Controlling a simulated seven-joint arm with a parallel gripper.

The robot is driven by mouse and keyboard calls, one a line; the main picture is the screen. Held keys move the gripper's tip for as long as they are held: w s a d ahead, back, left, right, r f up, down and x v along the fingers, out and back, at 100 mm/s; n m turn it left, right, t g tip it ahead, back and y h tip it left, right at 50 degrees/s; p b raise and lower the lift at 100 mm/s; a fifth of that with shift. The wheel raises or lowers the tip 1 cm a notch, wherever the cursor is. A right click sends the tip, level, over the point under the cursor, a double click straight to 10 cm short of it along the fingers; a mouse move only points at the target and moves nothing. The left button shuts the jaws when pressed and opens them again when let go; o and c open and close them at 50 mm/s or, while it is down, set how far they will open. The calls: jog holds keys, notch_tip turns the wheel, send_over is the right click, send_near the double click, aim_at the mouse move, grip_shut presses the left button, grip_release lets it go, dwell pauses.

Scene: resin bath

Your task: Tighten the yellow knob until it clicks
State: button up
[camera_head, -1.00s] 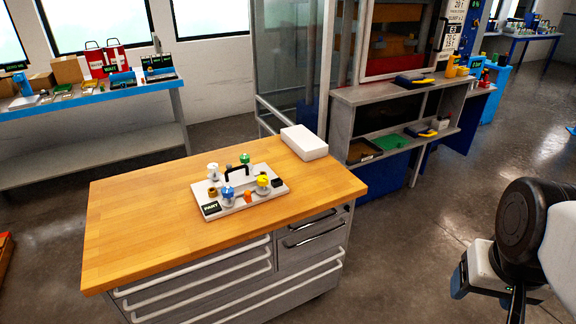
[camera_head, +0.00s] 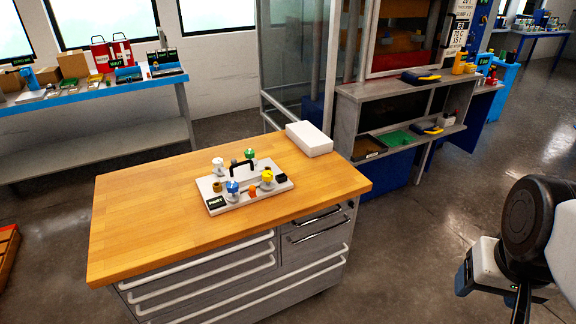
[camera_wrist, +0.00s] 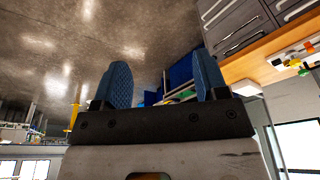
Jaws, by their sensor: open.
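The yellow knob (camera_head: 267,176) sits on the right part of a white fixture board (camera_head: 240,200) on the wooden bench top. The board also bears a blue knob (camera_head: 232,187), a green knob (camera_head: 249,154), a white knob (camera_head: 217,164) and a black arched handle (camera_head: 241,166). My gripper shows in the wrist view (camera_wrist: 165,88) with its two blue pads wide apart and nothing between them. In the head view my arm is at the lower right, over the floor, well away from the bench and the knob.
A white block (camera_head: 309,138) lies at the back right of the wooden bench top (camera_head: 135,225). The bench has drawers with protruding handles. A grey shelf unit (camera_head: 395,92) stands behind it. The left and front of the bench top are clear.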

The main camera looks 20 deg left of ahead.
jog(key=w+a+r+n, duration=0.1)
jog(key=w+a+n, duration=0.1)
jog(key=w+a, duration=0.65)
jog(key=w+a+r+n+g, duration=0.15)
jog(key=w+a, duration=0.35)
jog(key=w, duration=0.6)
jog(key=w+a+n, duration=0.3)
jog(key=w+a, duration=0.3)
jog(key=w, duration=0.4)
jog(key=w+a+f+n, duration=0.1)
jog(key=w+a+f, duration=0.4)
jog(key=a, duration=0.6)
jog(key=w+a+f+n, duration=0.2)
jog(key=w+a+f, duration=0.3)
jog(key=a, duration=0.6)
jog(key=w+a+f+n+g, duration=0.1)
jog(key=w+a+f, duration=0.3)
jog(key=a, duration=0.7)
jog(key=shift+w+f+n, duration=0.2)
jog(key=shift+f+n, duration=0.2)
jog(key=shift+f, duration=0.2)
jog(key=shift+w+f+n, duration=0.2)
jog(key=shift+f+n, duration=0.15)
jog(key=shift+f, duration=0.25)
jog(key=shift+a+f, duration=0.25)
jog(key=shift+a, duration=0.15)
jog(key=shift+f, duration=0.1)
